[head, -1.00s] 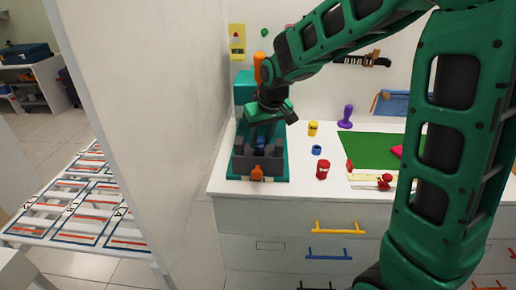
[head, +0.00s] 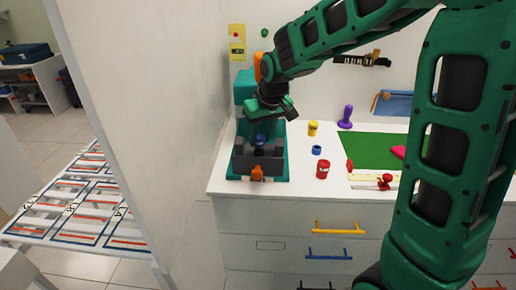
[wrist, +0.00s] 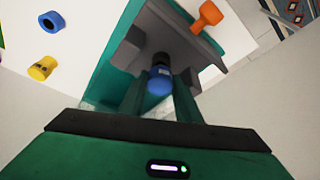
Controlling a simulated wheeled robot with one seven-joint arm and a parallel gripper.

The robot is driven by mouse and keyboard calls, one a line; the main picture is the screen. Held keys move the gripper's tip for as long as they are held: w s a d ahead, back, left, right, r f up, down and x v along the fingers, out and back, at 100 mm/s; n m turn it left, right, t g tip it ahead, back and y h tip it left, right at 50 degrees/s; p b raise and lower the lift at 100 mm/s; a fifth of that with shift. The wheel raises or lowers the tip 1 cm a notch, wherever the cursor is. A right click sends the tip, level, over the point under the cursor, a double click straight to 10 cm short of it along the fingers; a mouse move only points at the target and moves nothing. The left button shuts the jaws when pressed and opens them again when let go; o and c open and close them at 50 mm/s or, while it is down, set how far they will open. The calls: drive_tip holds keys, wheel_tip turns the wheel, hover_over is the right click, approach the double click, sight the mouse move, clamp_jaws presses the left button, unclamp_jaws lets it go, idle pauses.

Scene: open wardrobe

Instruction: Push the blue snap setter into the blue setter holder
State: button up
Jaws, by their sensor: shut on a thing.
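The blue snap setter shows in the wrist view (wrist: 160,80) as a blue rounded cap with a dark shaft. It lies between the two green fingers of my gripper (wrist: 159,88), which are shut on it. In the head view my gripper (head: 261,136) points down over a teal press-like stand, and only a bit of the setter's blue (head: 259,142) shows. The setter's far end is at the grey jaw block (head: 258,163); whether it touches cannot be told. A blue ring (head: 316,150), possibly the blue setter holder, stands apart on the white counter, also in the wrist view (wrist: 52,22).
The teal stand (head: 281,168) has an orange knob (head: 257,174) at its front. A yellow cup (head: 312,128), a red cup (head: 322,169) and a purple piece (head: 346,117) stand to the right. A white wall panel (head: 150,120) rises close on the left.

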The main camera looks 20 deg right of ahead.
drive_tip(key=shift+r, duration=0.25)
drive_tip(key=shift+r, duration=1.85)
idle(0.8)
